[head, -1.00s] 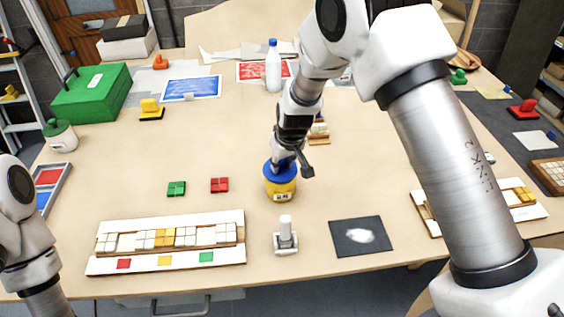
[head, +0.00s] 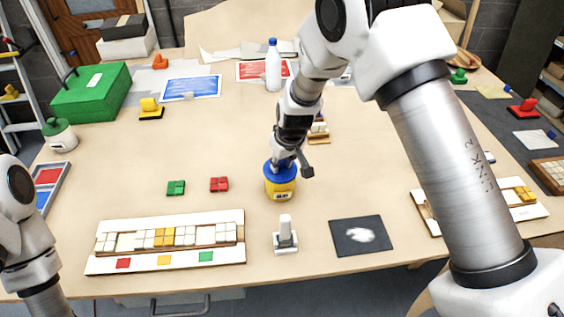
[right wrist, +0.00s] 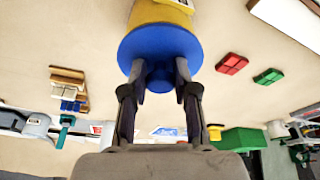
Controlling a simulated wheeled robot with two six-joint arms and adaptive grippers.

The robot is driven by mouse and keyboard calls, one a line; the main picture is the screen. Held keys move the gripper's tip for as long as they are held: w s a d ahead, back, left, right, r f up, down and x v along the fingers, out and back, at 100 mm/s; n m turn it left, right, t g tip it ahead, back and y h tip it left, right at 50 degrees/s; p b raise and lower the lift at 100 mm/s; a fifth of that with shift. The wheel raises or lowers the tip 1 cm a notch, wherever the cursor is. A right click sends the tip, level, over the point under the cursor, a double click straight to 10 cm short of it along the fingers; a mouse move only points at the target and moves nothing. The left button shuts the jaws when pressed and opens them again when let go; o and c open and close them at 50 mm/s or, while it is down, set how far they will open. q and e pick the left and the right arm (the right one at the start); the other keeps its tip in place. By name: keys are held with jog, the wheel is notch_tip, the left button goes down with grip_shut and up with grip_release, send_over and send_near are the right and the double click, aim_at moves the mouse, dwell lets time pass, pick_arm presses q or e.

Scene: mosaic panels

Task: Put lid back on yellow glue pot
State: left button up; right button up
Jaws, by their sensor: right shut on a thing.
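The yellow glue pot (head: 281,189) stands upright on the table, with the blue lid (head: 270,170) at its top. In the right wrist view the blue lid (right wrist: 158,48) lies against the yellow pot (right wrist: 160,13), with no gap that I can see. My right gripper (head: 285,160) is above the pot. Its fingers (right wrist: 160,80) are shut on the knob of the blue lid. My left arm shows at the left edge, but its gripper is out of view.
A white stamp-like tool (head: 285,235) and a dark mat (head: 361,236) stand in front of the pot. A tile panel (head: 100,262) is at front left. Green (head: 176,188) and red (head: 219,184) tiles lie left of the pot. A white bottle (head: 273,68) stands behind.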

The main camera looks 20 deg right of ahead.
jog(key=o, duration=1.5)
jog(key=shift+r+p, duration=2.7)
jog(key=shift+r, duration=0.85)
grip_shut()
jog(key=shift+f, duration=0.2)
